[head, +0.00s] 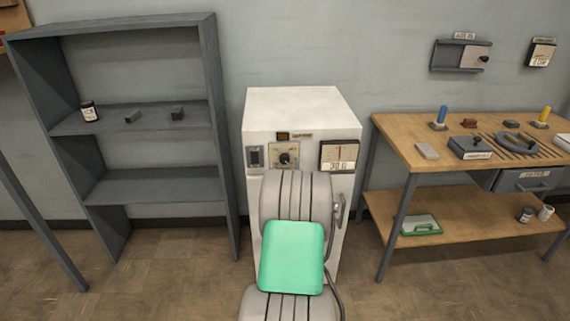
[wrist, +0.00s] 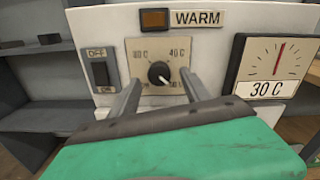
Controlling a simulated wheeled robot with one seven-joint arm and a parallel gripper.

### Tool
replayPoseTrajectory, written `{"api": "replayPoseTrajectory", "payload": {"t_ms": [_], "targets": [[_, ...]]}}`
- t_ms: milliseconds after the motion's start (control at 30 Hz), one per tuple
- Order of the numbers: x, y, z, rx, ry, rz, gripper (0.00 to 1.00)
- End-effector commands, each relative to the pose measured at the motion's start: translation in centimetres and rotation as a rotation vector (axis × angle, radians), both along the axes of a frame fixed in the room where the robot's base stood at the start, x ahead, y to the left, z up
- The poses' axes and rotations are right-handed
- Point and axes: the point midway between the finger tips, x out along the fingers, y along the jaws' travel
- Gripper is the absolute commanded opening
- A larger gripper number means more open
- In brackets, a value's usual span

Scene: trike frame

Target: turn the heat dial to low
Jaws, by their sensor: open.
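The heat dial (wrist: 158,73) is a round black knob on a beige plate on the front of a white cabinet. Its white mark seems to point to the lower right. The plate's upper labels look like 30 C and 40 C; the lower ones are partly hidden. My gripper (wrist: 159,77) is open, with one grey finger on each side of the knob in the wrist view. I cannot tell whether the fingers touch it. In the head view the dial (head: 284,158) shows above my arm, which hides the gripper.
The white cabinet (head: 304,108) has an OFF switch (wrist: 102,72) left of the dial, an amber WARM lamp (wrist: 154,19) above, and a 30 C gauge (wrist: 277,65) to the right. A grey shelf (head: 150,188) stands left, a wooden workbench (head: 395,130) right.

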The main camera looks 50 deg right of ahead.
Motion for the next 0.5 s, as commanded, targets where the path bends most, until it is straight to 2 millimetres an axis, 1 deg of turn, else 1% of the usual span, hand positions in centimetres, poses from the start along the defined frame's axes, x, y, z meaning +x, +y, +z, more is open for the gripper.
{"api": "replayPoseTrajectory", "payload": {"t_ms": [33,100,200,433,500], "targets": [[0.7,-0.6,-0.1,0.000,0.001,0.002,0.56],[1.3,-1.3,-0.1,0.000,0.002,0.002,0.56],[1.8,-1.9,0.0,0.000,0.002,0.002,0.56],[1.9,-2.0,0.0,0.000,0.002,0.001,0.56],[1.9,-2.0,0.0,-0.001,0.003,0.001,0.51]]}}
